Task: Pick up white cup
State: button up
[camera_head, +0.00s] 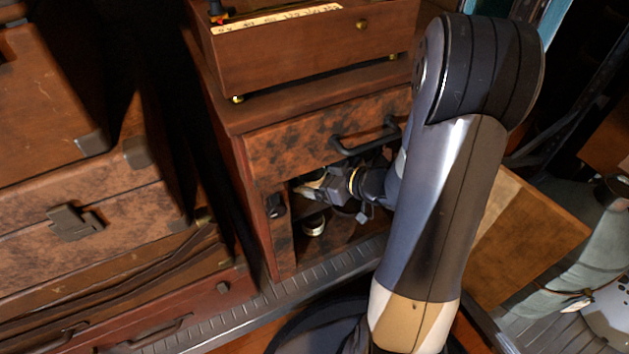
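A small round whitish thing (313,226), likely the white cup, stands on the floor of the open compartment in the wooden cabinet (262,181). It is small and dim, and its dark upper part is hard to make out. My gripper (308,188) reaches into the compartment from the right, under the drawer. Its fingertips show just above the whitish thing in the picture. I cannot tell whether they touch it or how far apart they are. The forearm hides the right part of the compartment.
A closed drawer (300,145) with a dark handle (366,138) lies just above my gripper. The cabinet door (528,235) stands open on the right. Stacked suitcases (70,185) crowd the left. A wooden box (310,45) sits on the cabinet.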

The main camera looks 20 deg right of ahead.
jog(key=c, duration=1)
jog(key=shift+c, duration=0.4)
jog(key=shift+r, duration=0.15)
